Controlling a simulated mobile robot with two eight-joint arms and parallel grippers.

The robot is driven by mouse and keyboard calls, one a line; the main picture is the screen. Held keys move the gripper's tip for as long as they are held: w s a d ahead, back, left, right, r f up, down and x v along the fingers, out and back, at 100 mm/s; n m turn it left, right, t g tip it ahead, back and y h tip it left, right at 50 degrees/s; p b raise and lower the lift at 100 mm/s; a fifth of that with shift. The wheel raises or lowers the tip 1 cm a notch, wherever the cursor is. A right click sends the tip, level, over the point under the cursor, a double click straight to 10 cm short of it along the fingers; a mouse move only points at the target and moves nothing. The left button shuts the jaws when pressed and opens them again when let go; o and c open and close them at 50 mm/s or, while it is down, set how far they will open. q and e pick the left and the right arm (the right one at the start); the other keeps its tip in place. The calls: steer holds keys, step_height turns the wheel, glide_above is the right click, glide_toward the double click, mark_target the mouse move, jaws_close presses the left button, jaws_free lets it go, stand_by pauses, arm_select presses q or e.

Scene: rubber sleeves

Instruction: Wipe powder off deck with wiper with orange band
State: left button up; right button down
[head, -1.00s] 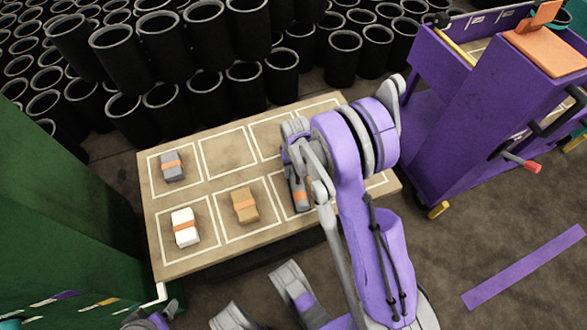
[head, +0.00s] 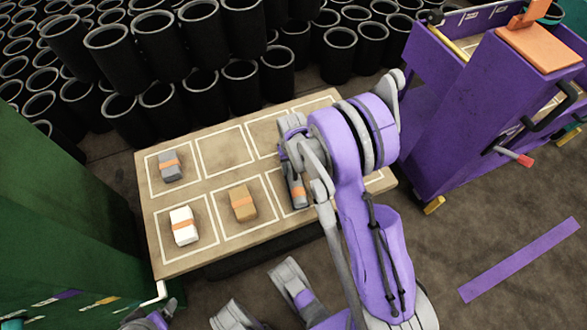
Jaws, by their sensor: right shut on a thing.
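The deck (head: 160,258) is a tan board with white-outlined squares. My right gripper (head: 297,186) is low over its right part, shut on a dark grey thing with an orange band (head: 299,193), likely the wiper. My own arm hides much of it, and I cannot tell whether it touches the deck. I cannot make out powder.
Stacked black rubber sleeves (head: 161,45) stand close behind the deck. A green cabinet (head: 50,210) is at the left. A purple cart (head: 480,110) with an orange top stands at the right. A purple strip (head: 520,260) marks the open floor.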

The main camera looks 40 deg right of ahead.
steer(key=shift+w+r+p, duration=0.15)
steer(key=shift+r+p, duration=0.35)
steer(key=shift+r, duration=0.4)
steer(key=shift+r+p, duration=1.2)
steer(key=shift+r, duration=0.95)
